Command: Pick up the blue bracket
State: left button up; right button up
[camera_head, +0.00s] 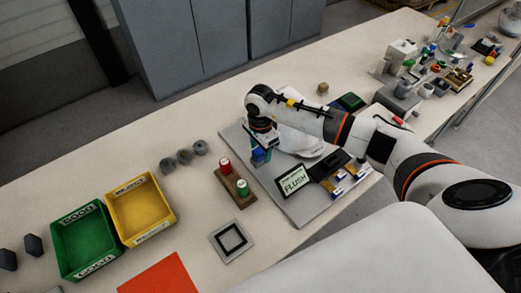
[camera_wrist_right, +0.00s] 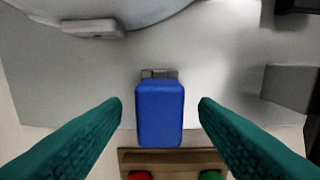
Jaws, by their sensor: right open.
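The blue bracket (camera_wrist_right: 160,113) shows in the right wrist view, upright in the middle of the picture between the two green fingers. In the head view the blue bracket (camera_head: 259,156) is at the left end of the grey board, partly hidden by my right gripper. My right gripper (camera_head: 262,142) is over it; in the wrist view the right gripper (camera_wrist_right: 160,105) is open, with a visible gap between each finger and the bracket. A white helmet shell (camera_head: 298,143) lies on the board, partly behind my right arm. My left gripper is not in view.
A wooden block with a red and a green button (camera_head: 233,185) stands close left of the board (camera_head: 304,215). A FLUSH display (camera_head: 293,181) stands on the board. Green (camera_head: 85,240) and yellow (camera_head: 141,209) bins are at the left.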

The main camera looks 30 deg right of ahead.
jog(key=shift+f, duration=0.4)
jog(key=shift+c, duration=0.5)
jog(key=c, duration=0.8)
jog(key=shift+c, duration=0.2)
